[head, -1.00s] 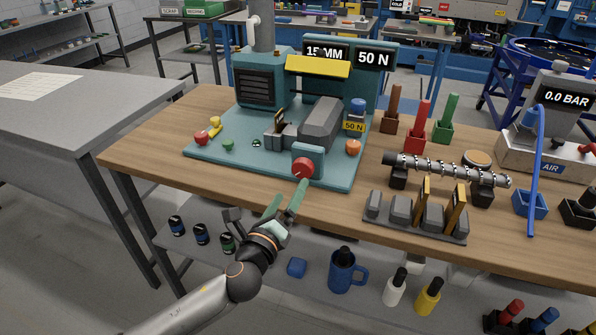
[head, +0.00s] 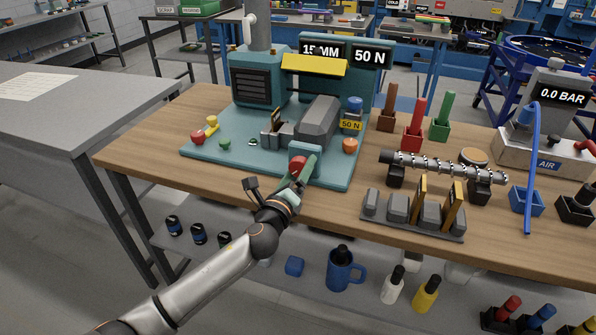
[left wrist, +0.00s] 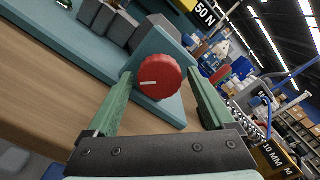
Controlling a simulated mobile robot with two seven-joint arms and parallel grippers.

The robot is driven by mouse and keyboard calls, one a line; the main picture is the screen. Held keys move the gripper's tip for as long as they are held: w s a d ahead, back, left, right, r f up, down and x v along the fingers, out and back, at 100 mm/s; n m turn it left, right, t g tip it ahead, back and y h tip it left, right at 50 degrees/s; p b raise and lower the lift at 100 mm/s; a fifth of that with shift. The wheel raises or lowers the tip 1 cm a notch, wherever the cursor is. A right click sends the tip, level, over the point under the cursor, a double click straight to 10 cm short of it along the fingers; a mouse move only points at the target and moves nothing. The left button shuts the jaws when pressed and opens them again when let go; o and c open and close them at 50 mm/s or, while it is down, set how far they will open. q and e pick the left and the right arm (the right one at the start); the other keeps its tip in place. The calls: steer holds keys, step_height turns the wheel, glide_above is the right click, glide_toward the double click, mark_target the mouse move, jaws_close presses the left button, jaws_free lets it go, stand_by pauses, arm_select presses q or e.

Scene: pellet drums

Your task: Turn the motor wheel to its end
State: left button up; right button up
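The motor wheel is a red ribbed knob (left wrist: 160,76) with a white mark that points left in the left wrist view. It sits on a teal block (head: 305,151) at the front of the teal machine base, and the wheel also shows partly in the head view (head: 296,163). My left gripper (left wrist: 160,82) is open, with one green finger on each side of the wheel. A small gap shows between each finger and the rim. In the head view my left gripper (head: 294,178) partly hides the wheel. My right gripper is not in view.
The machine (head: 258,76) has displays reading 15 MM and 50 N. An orange knob (head: 350,145) is right of the wheel's block. A green button (head: 225,144) and a red knob (head: 197,137) lie left. A grey slotted rack (head: 412,217) stands at the table's front edge.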

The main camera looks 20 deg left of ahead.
arm_select(q)
steer(key=c, duration=1.2)
steer(key=shift+n, duration=0.3)
steer(key=shift+n+b, duration=0.3)
steer(key=shift+n, duration=2.9)
steer(key=o, duration=1.4)
